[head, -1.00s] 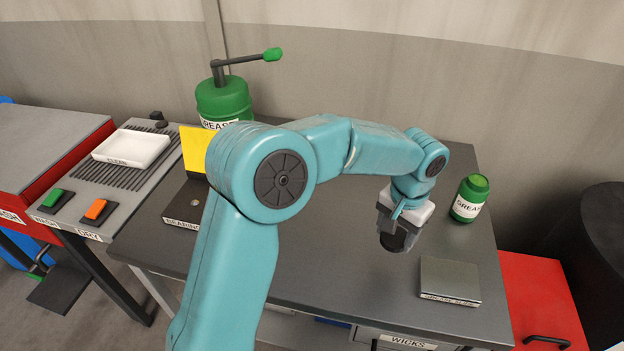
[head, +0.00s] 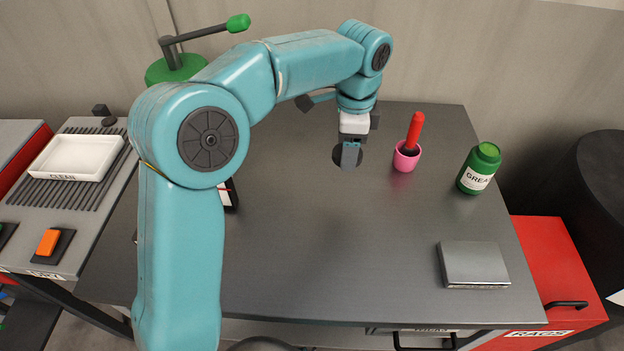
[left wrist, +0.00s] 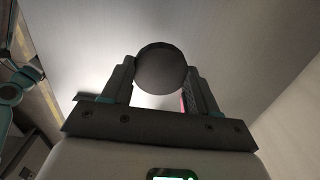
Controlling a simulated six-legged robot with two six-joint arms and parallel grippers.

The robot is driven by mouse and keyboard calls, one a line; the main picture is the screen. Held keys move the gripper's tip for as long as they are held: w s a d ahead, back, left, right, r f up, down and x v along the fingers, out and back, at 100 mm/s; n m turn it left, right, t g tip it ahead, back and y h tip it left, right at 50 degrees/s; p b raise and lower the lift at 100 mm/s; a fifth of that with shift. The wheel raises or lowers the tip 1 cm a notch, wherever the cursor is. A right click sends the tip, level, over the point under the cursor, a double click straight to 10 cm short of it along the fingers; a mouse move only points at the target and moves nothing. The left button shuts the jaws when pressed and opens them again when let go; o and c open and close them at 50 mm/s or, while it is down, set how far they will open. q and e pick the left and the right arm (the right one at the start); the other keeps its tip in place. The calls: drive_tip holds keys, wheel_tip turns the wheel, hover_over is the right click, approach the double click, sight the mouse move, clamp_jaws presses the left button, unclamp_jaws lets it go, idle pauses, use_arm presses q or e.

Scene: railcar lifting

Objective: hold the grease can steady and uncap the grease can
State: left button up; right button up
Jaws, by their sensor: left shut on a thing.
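The grease can (head: 479,168) is a small green can with a white label and a green cap on top. It stands upright on the grey table (head: 300,260), at the right in the head view. My left gripper (head: 349,152) is left of the can and apart from it. It is shut on a dark round disc (head: 340,157), which also shows between the fingers in the left wrist view (left wrist: 162,68). My right gripper is in neither view, and nothing is seen touching the can.
A pink cup (head: 406,160) with a red-handled tool (head: 415,130) stands between my left gripper and the can. A flat metal box (head: 473,265) lies at the front right. A green pump (head: 175,68) is partly hidden behind my left arm. The middle front of the table is clear.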

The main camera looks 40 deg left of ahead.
use_arm(q)
drive_tip(key=m, duration=0.1)
drive_tip(key=a+r+m, duration=0.1)
drive_tip(key=m, duration=0.1)
drive_tip(key=a+r+m+b, duration=0.1)
drive_tip(key=m, duration=0.1)
drive_tip(key=shift+s+a+r, duration=0.15)
drive_tip(key=shift+s+r, duration=0.05)
drive_tip(key=shift+s, duration=0.2)
wheel_tip(320, 180, up, 2)
drive_tip(key=m+b, duration=0.1)
drive_tip(key=m, duration=0.3)
drive_tip(key=shift+m, duration=0.3)
drive_tip(key=s+a+r+m, duration=0.1)
drive_tip(key=r+m, duration=0.1)
drive_tip(key=m, duration=0.1)
drive_tip(key=m+b, duration=0.1)
drive_tip(key=b, duration=0.3)
hover_over(324, 198)
wheel_tip(324, 198, down, 15)
drive_tip(key=shift+w+f, duration=0.1)
drive_tip(key=shift+f, duration=0.4)
wheel_tip(324, 198, down, 4)
drive_tip(key=shift+f+b, duration=0.1)
drive_tip(key=shift+b, duration=0.4)
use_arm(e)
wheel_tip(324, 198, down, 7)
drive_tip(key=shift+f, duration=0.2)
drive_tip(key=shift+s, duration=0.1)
